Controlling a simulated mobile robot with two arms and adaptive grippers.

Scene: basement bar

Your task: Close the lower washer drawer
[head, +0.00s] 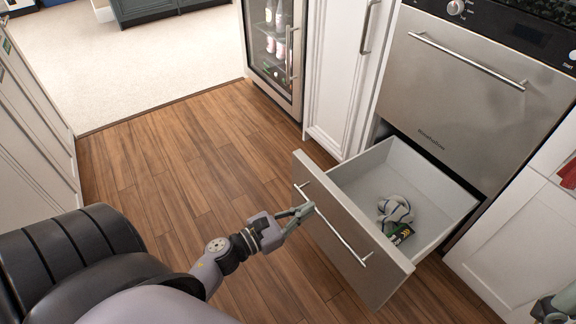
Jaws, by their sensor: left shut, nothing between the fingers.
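The lower washer drawer (362,224) is pulled well out below the steel upper front (440,100). Its long bar handle (345,241) runs across the front panel. Inside lie a white and dark striped round item (394,208) and a small dark green packet (400,234). My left gripper (306,210) is shut and empty, beside the drawer front near the handle's left part. Whether it touches the handle is unclear. Part of my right gripper (556,306) shows in the bottom right corner, cut off by the edge; its jaws are not clear.
A white cabinet (340,75) and a glass-door bottle fridge (272,50) stand left of the washer. Another white cabinet door (520,235) is on its right. The wooden floor (190,165) left of the drawer is clear.

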